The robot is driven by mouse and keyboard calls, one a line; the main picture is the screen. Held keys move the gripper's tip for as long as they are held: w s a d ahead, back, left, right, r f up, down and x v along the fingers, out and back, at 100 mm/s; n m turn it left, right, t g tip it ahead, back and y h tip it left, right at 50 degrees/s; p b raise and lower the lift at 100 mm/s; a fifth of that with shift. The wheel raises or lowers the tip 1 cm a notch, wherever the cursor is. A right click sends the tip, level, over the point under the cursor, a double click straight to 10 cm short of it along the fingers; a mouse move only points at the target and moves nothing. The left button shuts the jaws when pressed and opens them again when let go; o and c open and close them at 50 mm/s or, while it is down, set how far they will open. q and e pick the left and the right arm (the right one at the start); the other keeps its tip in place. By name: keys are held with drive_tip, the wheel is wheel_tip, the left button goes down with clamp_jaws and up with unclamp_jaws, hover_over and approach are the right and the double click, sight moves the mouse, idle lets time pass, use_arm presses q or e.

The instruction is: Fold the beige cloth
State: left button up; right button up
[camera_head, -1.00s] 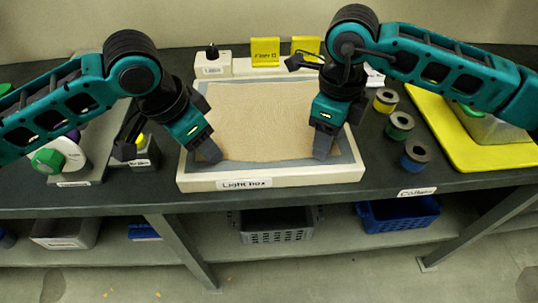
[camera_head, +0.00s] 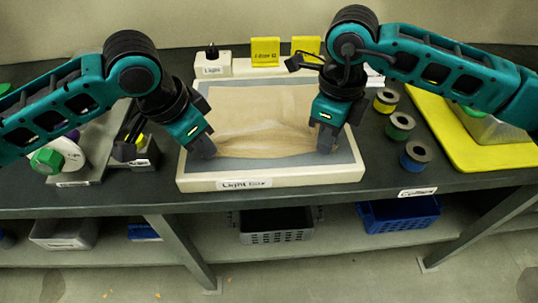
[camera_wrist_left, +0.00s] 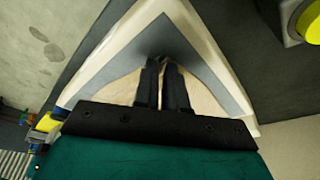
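The beige cloth (camera_head: 262,108) lies on the grey top of the light box (camera_head: 272,175). Its near edge is bunched and creased between my two grippers, and looks raised. My left gripper (camera_head: 206,150) is at the cloth's near left corner; in the left wrist view its two fingers (camera_wrist_left: 163,66) are together, with cloth (camera_wrist_left: 200,92) on both sides. My right gripper (camera_head: 325,142) is at the near right corner, its fingers looking closed on the cloth. The exact grip at each corner is hidden by the fingers.
Several ringed cylinders (camera_head: 400,125) stand right of the light box, beside a yellow mat (camera_head: 478,148). Yellow blocks (camera_head: 265,50) stand behind the box. Bottles (camera_head: 60,155) on a tray are at the left. A grey strip of box top is bare in front of the cloth.

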use_arm(q)
drive_tip(key=shift+f, duration=0.1)
clamp_jaws()
use_arm(e)
clamp_jaws()
use_arm(q)
drive_tip(key=shift+r, duration=0.2)
use_arm(e)
drive_tip(key=shift+r, duration=0.1)
